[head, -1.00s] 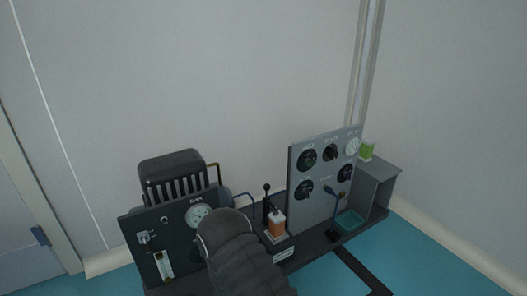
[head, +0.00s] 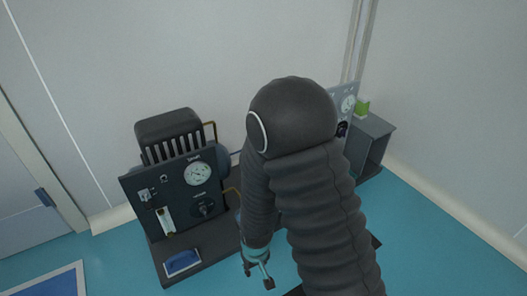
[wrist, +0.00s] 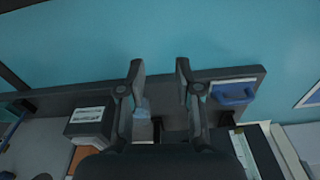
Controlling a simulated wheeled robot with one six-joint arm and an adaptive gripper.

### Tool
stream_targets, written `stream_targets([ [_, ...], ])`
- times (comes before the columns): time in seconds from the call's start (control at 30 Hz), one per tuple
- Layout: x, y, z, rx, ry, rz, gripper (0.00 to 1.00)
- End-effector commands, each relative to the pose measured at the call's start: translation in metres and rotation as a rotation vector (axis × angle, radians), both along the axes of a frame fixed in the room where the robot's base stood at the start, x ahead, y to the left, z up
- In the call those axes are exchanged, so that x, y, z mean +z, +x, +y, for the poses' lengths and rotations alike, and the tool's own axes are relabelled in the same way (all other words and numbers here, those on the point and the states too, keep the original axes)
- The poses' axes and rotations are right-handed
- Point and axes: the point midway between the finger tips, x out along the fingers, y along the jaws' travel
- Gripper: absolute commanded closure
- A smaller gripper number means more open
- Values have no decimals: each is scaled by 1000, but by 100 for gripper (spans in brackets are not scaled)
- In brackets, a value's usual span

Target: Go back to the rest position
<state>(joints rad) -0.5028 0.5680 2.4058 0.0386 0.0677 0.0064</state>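My gripper (head: 258,276) hangs below my bent arm in the head view, in front of the equipment bench. In the wrist view its two fingers (wrist: 160,72) stand apart with nothing between them, so it is open and empty. Beyond the fingertips are the bench's front edge and the teal floor. My dark, ribbed arm is raised and folded across the middle of the head view. It hides the middle of the bench and most of the grey dial panel (head: 347,98).
A dark panel with a gauge (head: 150,186) stands at left. A blue-handled item (head: 182,262) lies on the bench's front left; it shows in the wrist view (wrist: 233,94). A black labelled box (wrist: 90,122) is nearby. A green item (head: 362,107) sits on the grey cabinet (head: 373,140).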

Motion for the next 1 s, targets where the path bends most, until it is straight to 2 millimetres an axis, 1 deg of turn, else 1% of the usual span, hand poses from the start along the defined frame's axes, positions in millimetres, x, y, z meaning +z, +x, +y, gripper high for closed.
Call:
stream_targets([
  [0.03,24,0,-7,-13,-6,14,66],
  [0.3,122,-18,-46,-77,-39,95,66],
  [0.5,191,-35,-75,-130,-44,113,66],
  [0.7,255,-54,-103,-186,-37,94,66],
  [0.77,273,-60,-110,-205,-31,78,66],
  [0.8,285,-64,-115,-217,-26,66,66],
  [1.0,342,-78,-138,-283,7,-42,66],
])
